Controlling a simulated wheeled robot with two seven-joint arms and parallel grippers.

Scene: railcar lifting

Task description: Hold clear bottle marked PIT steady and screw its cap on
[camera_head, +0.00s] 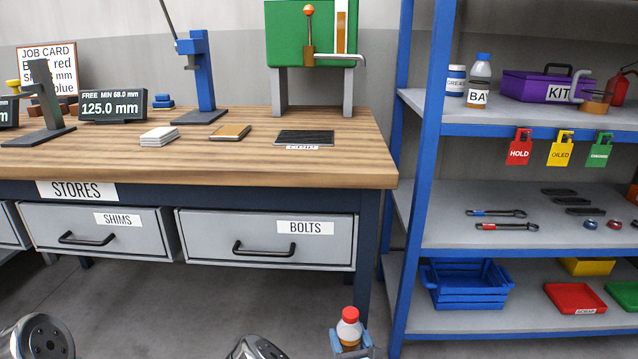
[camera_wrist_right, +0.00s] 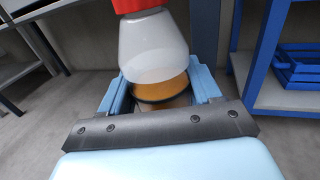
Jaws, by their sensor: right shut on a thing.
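A clear bottle (camera_head: 349,329) with amber liquid low inside and a red cap (camera_head: 350,314) on top is upright at the bottom of the head view. My right gripper (camera_head: 351,341) is shut on it, with pale blue fingers on both sides. In the right wrist view the bottle (camera_wrist_right: 152,50) stands between the fingers (camera_wrist_right: 160,92), and part of the red cap (camera_wrist_right: 135,4) shows at the top edge. No PIT marking shows on the visible side. I cannot tell how tightly the cap sits. My left gripper is out of view.
A wooden workbench (camera_head: 215,165) with drawers stands ahead. To the right, a blue-framed shelf unit (camera_head: 415,180) holds a blue-capped bottle marked BAY (camera_head: 479,82), a purple kit box (camera_head: 545,88) and a blue crate (camera_head: 468,286). Open floor lies before the bench.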

